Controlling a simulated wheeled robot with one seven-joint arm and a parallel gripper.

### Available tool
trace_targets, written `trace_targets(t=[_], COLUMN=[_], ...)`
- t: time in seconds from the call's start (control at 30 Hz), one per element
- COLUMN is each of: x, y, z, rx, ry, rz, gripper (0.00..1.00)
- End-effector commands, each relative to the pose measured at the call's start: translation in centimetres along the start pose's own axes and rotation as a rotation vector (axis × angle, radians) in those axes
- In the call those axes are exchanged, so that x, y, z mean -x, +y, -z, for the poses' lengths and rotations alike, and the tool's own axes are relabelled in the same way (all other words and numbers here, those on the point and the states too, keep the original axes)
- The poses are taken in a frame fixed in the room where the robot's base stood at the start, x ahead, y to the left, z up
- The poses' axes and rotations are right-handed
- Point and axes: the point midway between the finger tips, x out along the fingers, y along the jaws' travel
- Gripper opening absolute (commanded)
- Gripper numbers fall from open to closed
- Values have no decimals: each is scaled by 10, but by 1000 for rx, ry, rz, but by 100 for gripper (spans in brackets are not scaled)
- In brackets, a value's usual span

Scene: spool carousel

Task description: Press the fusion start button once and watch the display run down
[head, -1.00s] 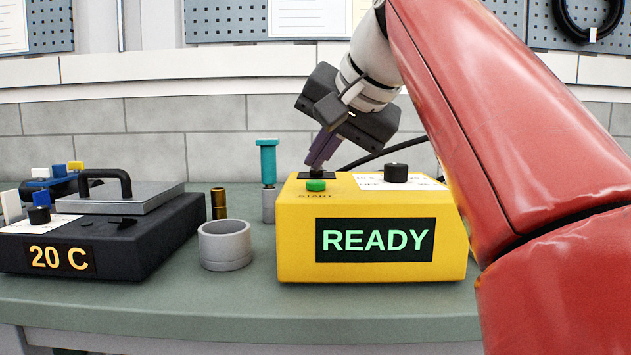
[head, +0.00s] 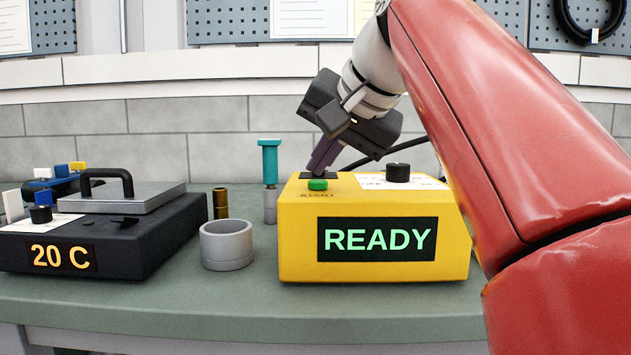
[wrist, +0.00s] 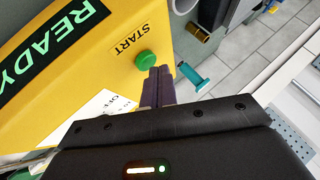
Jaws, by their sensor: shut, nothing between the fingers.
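The yellow fusion box (head: 290,245) stands on the bench, and its display (head: 377,240) reads READY in green. The green start button (head: 318,184) is on its top near the front left edge, above the word START. The button also shows in the wrist view (wrist: 146,60), just beyond my fingertips. My gripper (head: 317,172) is shut and empty, with its purple fingers slanting down just behind the button. In the wrist view the closed fingers (wrist: 158,72) end close beside the button. I cannot tell whether they touch it.
A black knob (head: 397,172) stands on the box's right top. Left are a grey cup (head: 227,246), a brass cylinder (head: 221,204), a teal-topped post (head: 269,165) and a black hot plate (head: 150,240) reading 20 C. The bench front is clear.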

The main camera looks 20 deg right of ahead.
Motion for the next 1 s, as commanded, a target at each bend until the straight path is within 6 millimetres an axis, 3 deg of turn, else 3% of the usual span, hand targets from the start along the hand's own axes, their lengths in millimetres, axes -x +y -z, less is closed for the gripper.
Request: trace_targets(t=[1.0], x=[-6], y=[5], z=[-5], rx=[0], ry=[-1], rz=[0], gripper=[0])
